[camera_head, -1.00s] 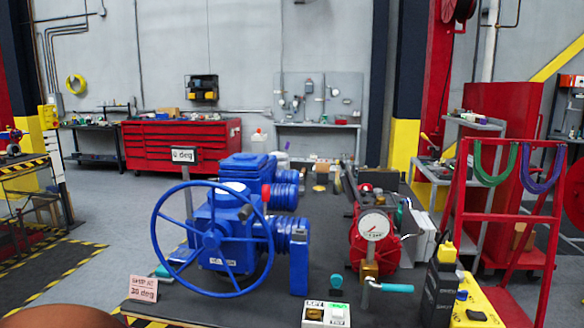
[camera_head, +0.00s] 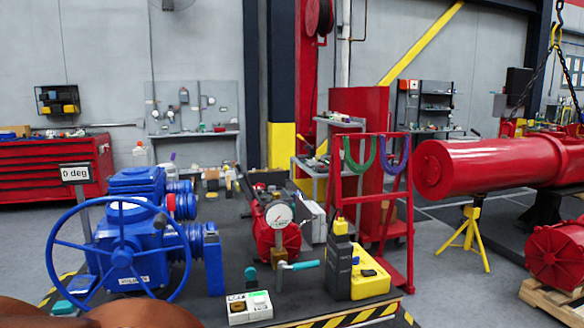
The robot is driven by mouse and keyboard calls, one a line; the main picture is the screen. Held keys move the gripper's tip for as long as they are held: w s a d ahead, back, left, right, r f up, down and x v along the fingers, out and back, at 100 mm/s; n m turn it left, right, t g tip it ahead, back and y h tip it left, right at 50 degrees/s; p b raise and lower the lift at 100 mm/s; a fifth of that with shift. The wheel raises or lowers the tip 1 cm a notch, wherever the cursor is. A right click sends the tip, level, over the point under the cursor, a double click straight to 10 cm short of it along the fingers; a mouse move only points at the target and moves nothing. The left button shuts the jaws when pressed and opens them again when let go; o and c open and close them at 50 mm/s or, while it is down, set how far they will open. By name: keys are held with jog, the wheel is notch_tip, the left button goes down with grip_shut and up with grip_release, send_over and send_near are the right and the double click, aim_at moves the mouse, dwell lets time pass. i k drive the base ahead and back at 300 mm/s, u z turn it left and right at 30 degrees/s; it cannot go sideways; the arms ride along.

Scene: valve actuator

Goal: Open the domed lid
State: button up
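A blue valve actuator (camera_head: 122,245) with a large blue handwheel (camera_head: 57,245) stands at the left of the dark workbench. A pale rounded cap (camera_head: 121,206) sits on its top. I cannot tell whether this cap is the domed lid. A small white box (camera_head: 250,308) with a green label lies at the bench's front edge, and its small top parts are too small to make out. My gripper is not in view. Brown rounded shapes at the bottom left hide part of the bench's near edge.
A red unit with a round gauge (camera_head: 278,215) and a teal-handled lever (camera_head: 300,265) stand mid-bench. A black bottle (camera_head: 339,262) and a yellow case (camera_head: 370,280) are at the right front. A red cart frame (camera_head: 400,220) and red cylinder (camera_head: 480,167) stand beyond.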

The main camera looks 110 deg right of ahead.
aim_at(243, 184)
jog(key=z, duration=1.95)
